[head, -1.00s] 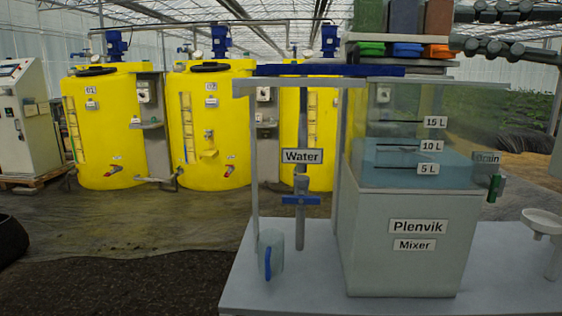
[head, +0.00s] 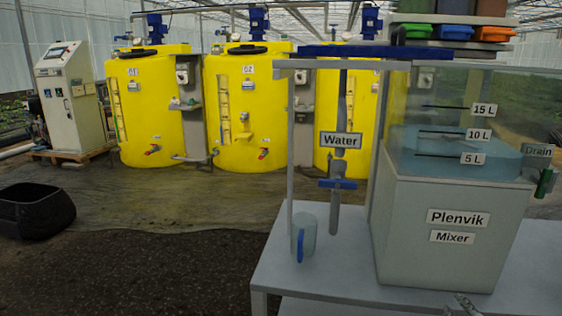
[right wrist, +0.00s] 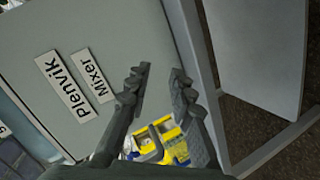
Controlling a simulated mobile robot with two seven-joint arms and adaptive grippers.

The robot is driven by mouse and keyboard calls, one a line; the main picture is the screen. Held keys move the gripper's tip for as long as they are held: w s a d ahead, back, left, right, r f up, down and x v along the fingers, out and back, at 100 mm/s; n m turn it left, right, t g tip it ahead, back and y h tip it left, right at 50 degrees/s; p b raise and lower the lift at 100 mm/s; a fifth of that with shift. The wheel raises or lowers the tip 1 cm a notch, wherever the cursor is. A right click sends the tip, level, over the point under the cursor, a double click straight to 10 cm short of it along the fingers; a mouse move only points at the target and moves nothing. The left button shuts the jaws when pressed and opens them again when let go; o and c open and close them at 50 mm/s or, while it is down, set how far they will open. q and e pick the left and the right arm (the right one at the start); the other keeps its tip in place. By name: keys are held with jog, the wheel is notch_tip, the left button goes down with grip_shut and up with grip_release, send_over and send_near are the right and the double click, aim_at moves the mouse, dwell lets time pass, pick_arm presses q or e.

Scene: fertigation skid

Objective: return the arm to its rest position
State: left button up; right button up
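My right gripper (head: 466,303) only just shows at the bottom edge of the head view, in front of the bench below the Plenvik mixer (head: 440,265). In the right wrist view its two dark fingers (right wrist: 160,82) are apart, with nothing between the fingertips. The mixer's pale grey wall (right wrist: 120,40) with its labels is beyond them to the left, tilted in that view. I cannot tell the exact gap to the mixer. My left gripper is in neither view.
A clear jug with a blue handle (head: 304,240) stands on the bench (head: 330,275) beneath the water tap (head: 338,185). Yellow tanks (head: 245,115), a control cabinet (head: 68,100) and a black tub (head: 35,210) stand behind and left. Floor left of the bench is clear.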

jog(key=s+a+f+m+g+y, duration=0.1)
jog(key=s+a+f+m+g, duration=0.2)
jog(key=s+a+f, duration=0.3)
jog(key=s+a+f+m+g+y, duration=0.2)
jog(key=s+a+f+g, duration=0.4)
jog(key=s+f, duration=1)
jog(key=shift+s+a+f+m+g+y, duration=0.2)
jog(key=shift+s+a+m+g+y, duration=0.15)
jog(key=shift+a+m, duration=0.3)
